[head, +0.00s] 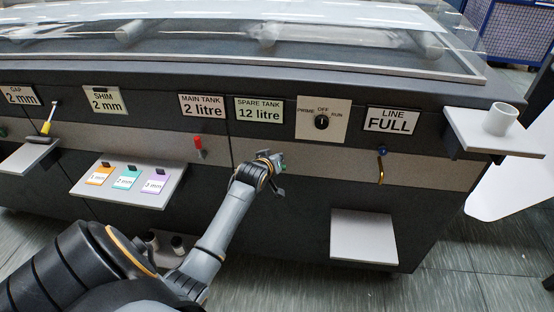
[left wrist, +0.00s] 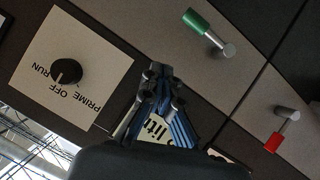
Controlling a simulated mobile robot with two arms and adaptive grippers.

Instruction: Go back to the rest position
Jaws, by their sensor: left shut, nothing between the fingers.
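My left gripper (head: 272,163) is in front of the machine's panel, below the spare tank sign (head: 259,110). In the left wrist view the left gripper (left wrist: 158,75) is shut and empty, its fingers together. A green-handled valve (left wrist: 209,30) is close by in the left wrist view, apart from the fingers. In the head view the gripper mostly hides that valve. The dial (head: 321,121), marked PRIME, OFF and RUN, is up and to the right of the gripper. It also shows in the left wrist view (left wrist: 66,72). My right gripper is not in view.
A red valve (head: 198,147) is left of the gripper. A shelf (head: 120,193) holds three coloured shims. A white cup (head: 500,118) stands on the right shelf (head: 470,134). An empty low shelf (head: 362,238) juts out at lower right.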

